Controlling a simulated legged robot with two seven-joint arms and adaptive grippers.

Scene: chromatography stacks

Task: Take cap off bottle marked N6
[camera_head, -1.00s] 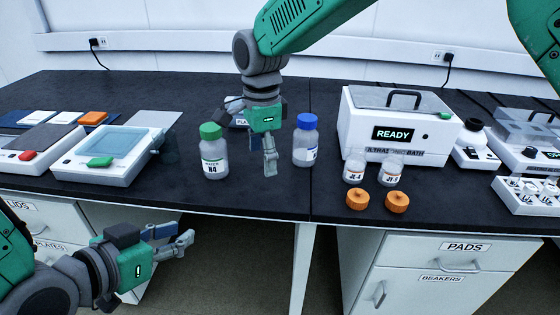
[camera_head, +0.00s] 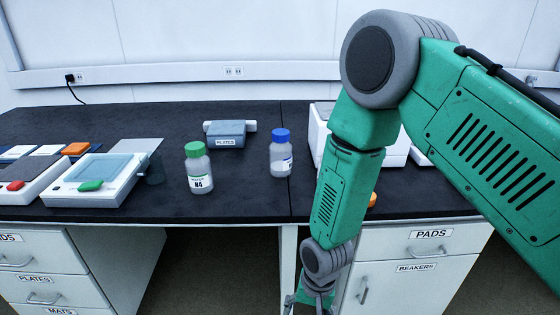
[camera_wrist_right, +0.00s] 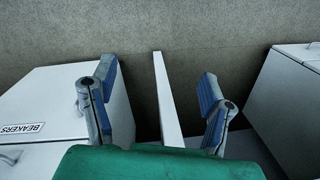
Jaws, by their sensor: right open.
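A bottle with a green cap (camera_head: 194,149) stands upright on the black bench, and its label reads N4. A bottle with a blue cap (camera_head: 281,135) stands upright to its right; its label is turned partly aside and cannot be read. No label reading N6 can be made out. My right gripper (camera_head: 312,300) hangs low at the bottom of the head view, in front of the bench and below both bottles. In the right wrist view its two fingers (camera_wrist_right: 157,92) are spread, with nothing between them. My left gripper is out of view.
A PLATES box (camera_head: 226,133) stands behind the bottles. A device with a green button (camera_head: 91,185) is at left. My right arm hides most of the white bath (camera_head: 320,122). Drawers (camera_head: 429,234) are below the bench. The bench front around the bottles is clear.

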